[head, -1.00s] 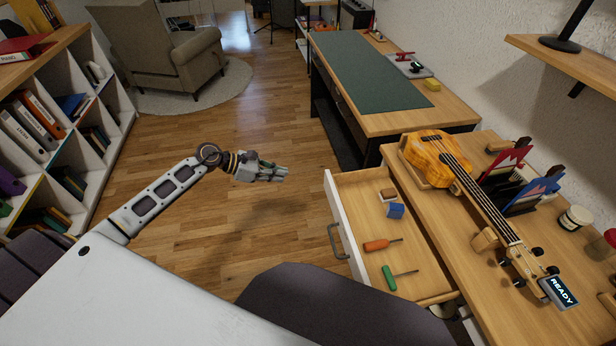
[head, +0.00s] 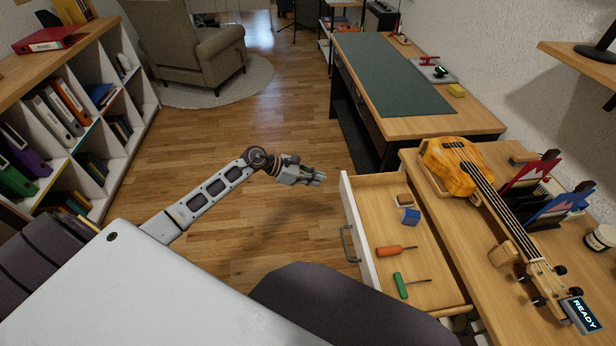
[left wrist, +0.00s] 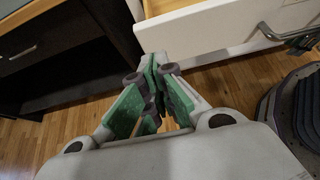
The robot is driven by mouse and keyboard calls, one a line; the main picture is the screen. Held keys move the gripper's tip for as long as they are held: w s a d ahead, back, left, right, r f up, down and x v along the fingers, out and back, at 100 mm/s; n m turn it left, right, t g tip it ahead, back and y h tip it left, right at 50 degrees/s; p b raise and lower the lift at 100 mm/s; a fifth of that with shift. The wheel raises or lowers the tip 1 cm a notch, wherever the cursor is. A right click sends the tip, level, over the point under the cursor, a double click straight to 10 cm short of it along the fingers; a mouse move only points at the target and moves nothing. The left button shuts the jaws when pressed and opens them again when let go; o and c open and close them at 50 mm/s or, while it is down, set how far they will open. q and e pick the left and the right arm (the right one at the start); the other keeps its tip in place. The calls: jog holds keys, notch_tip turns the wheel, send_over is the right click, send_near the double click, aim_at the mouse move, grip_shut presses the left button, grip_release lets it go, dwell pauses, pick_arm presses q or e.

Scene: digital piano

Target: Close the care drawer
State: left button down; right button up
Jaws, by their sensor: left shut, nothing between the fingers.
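The care drawer (head: 416,270) is pulled out of the wooden workbench on the right. It has a white front and a grey bar handle (head: 349,243). Inside lie an orange-handled screwdriver (head: 390,251), a green-handled one (head: 402,285), a blue block (head: 410,216) and a small brown-and-white block (head: 404,201). My left gripper (head: 320,178) is shut and empty, just left of the far end of the drawer front, with a small gap in the head view. In the left wrist view the shut fingers (left wrist: 155,66) point toward the white drawer front (left wrist: 210,28), its handle to the right. My right gripper is not in view.
A ukulele (head: 456,172) lies on the workbench (head: 465,245) beside a READY display (head: 582,314). A dark desk with a green mat (head: 385,72) stands behind. A bookshelf (head: 105,130) is at left. The floor between is clear.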

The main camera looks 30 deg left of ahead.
aim_at(342, 182)
pick_arm(q)
jog(key=shift+w+d+f, duration=0.15)
jog(key=shift+w+d, duration=0.35)
jog(key=shift+d, duration=0.2)
jog(key=shift+w+d+f, duration=0.1)
jog(key=shift+w+d, duration=0.35)
jog(key=shift+d, duration=0.3)
jog(key=shift+w+d+f, duration=0.15)
jog(key=shift+w+d, duration=0.35)
jog(key=shift+d, duration=0.2)
jog(key=shift+w+d, duration=0.1)
jog(key=shift+d, duration=0.05)
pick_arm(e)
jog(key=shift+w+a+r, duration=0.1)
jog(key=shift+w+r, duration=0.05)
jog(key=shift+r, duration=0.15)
pick_arm(q)
jog(key=shift+d, duration=0.1)
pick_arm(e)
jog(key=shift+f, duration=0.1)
